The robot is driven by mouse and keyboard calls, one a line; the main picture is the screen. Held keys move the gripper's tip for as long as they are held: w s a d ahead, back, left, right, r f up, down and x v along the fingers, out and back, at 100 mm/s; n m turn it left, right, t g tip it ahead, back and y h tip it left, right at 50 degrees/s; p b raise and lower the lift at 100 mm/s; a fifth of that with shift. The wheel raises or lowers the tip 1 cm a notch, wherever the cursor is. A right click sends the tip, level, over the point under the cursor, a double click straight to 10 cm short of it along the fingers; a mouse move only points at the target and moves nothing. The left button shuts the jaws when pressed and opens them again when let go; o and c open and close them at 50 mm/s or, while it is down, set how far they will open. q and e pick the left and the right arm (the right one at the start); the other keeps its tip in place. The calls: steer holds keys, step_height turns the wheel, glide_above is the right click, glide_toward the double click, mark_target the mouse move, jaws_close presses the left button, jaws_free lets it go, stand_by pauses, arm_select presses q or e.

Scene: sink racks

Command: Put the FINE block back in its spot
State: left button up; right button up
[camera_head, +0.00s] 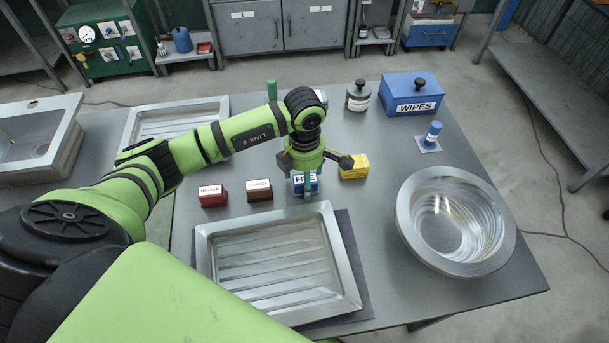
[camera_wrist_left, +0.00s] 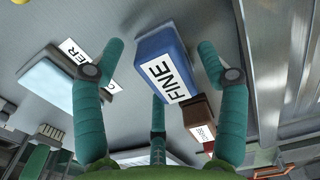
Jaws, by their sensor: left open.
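The blue FINE block (camera_head: 299,187) stands on the grey table, just behind the front metal tray, in line with the other small blocks. Its white FINE label shows large in the left wrist view (camera_wrist_left: 165,72). My left gripper (camera_head: 308,172) is over it, pointing down, and partly hides it. In the left wrist view my left gripper (camera_wrist_left: 160,50) is open, with teal fingers on either side of the block. My right gripper is not in view.
A brown block (camera_head: 259,190) and a red block (camera_head: 212,195) stand left, a yellow block (camera_head: 354,167) right. The front tray (camera_head: 207,262) and round bowl (camera_head: 410,225) take up the near table. The blue WIPES box (camera_head: 411,95) and a jar (camera_head: 357,97) stand behind.

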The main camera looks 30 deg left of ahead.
arm_select(q)
steer(key=shift+r, duration=0.4)
step_height(320, 180, up, 12)
steer(key=b, duration=0.3)
steer(key=shift+f, duration=0.25)
